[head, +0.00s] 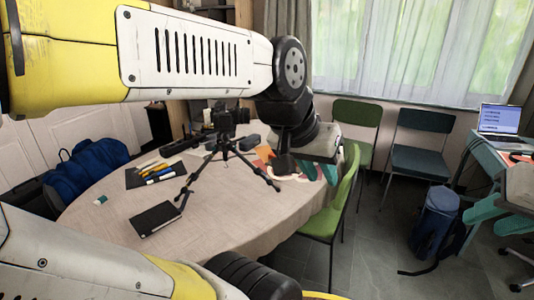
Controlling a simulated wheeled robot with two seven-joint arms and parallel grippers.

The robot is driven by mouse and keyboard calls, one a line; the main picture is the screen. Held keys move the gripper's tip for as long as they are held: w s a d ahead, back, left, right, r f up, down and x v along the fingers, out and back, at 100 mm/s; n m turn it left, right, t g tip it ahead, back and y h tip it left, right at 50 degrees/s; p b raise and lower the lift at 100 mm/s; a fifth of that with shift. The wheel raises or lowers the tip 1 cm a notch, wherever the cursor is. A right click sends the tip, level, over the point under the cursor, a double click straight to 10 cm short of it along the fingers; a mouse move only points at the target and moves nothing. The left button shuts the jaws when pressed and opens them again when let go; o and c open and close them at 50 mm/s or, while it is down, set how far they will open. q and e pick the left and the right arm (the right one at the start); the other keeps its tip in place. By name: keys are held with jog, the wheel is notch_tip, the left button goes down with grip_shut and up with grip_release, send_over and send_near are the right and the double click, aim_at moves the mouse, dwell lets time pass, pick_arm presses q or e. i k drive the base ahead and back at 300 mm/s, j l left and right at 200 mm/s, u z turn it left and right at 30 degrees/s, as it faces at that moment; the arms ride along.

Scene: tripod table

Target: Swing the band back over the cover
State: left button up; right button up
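A black, closed-looking notebook (156,218) lies flat on the front left of the round table. It is too small here to make out a band or where one runs.
A camera on a small tripod (226,145) stands mid-table, its legs splayed near the notebook. A green chair (330,215) stands close at the table's right. The table's front (215,225) is clear.

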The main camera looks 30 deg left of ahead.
aim_at(186, 198)
jog(key=i+l+u, duration=0.15)
jog(key=u, duration=0.3)
jog(key=i+l+u, duration=0.25)
jog(key=u, duration=0.25)
jog(key=i+l+u, duration=0.2)
jog(key=u, duration=0.25)
jog(key=l+u, duration=0.45)
jog(key=i+l+u, duration=0.1)
jog(key=l+u, duration=0.25)
jog(key=u, duration=0.15)
jog(key=l+u, duration=0.45)
jog(key=l, duration=0.25)
jog(key=l+u, duration=0.45)
jog(key=l, duration=0.25)
